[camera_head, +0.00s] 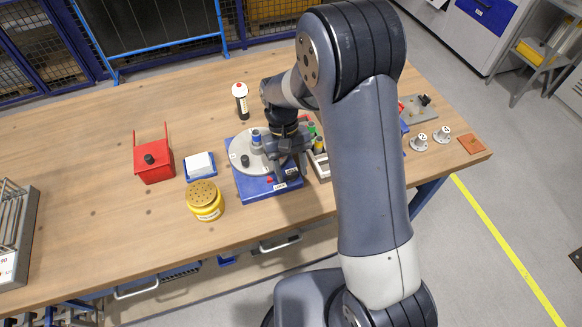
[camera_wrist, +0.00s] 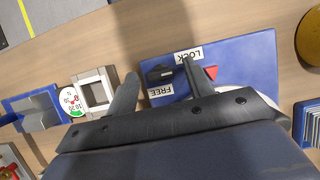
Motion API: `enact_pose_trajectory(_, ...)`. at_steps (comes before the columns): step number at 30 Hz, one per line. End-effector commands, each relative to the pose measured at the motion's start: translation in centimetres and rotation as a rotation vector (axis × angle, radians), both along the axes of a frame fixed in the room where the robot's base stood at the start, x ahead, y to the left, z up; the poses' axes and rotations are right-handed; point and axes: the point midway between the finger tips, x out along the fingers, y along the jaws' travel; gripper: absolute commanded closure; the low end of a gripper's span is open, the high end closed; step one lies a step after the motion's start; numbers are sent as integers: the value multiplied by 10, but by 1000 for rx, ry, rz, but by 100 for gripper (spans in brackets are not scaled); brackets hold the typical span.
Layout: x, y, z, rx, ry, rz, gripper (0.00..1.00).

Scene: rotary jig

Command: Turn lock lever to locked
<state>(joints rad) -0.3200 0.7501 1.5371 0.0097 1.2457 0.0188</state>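The rotary jig has a blue base (camera_head: 247,190) and a round grey plate (camera_head: 240,158); the base also shows in the wrist view (camera_wrist: 240,60). In the wrist view the small black lock lever (camera_wrist: 160,73) sits between a LOCK label (camera_wrist: 188,55) and a FREE label (camera_wrist: 161,91). A red triangle mark (camera_wrist: 211,72) is to the right of the labels. My gripper (camera_wrist: 159,70) has its fingers spread, one on each side of the lever, with visible gaps. Whether a finger touches the lever is unclear. In the head view my gripper (camera_head: 292,160) is low over the jig's right side, hiding part of it.
A yellow round container (camera_head: 205,205), a blue tray with a white block (camera_head: 199,166) and a red box (camera_head: 154,165) stand left of the jig. A red-topped bottle (camera_head: 241,98) stands behind. Small metal parts (camera_head: 419,142) lie to the right. The table's left-middle is clear.

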Motion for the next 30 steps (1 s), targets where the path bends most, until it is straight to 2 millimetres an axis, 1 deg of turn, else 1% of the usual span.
enact_pose_trajectory(7,0,0,0,-1,1,-1,49)
enact_pose_trajectory(11,4,1,8,0,-2,-1,49)
enact_pose_trajectory(14,10,3,23,1,-4,-1,49)
enact_pose_trajectory(21,28,9,68,1,-5,-1,49)
enact_pose_trajectory(24,34,10,83,0,-2,-1,49)
enact_pose_trajectory(27,37,11,93,0,-1,-1,49)
enact_pose_trajectory(30,39,12,98,0,0,-1,49)
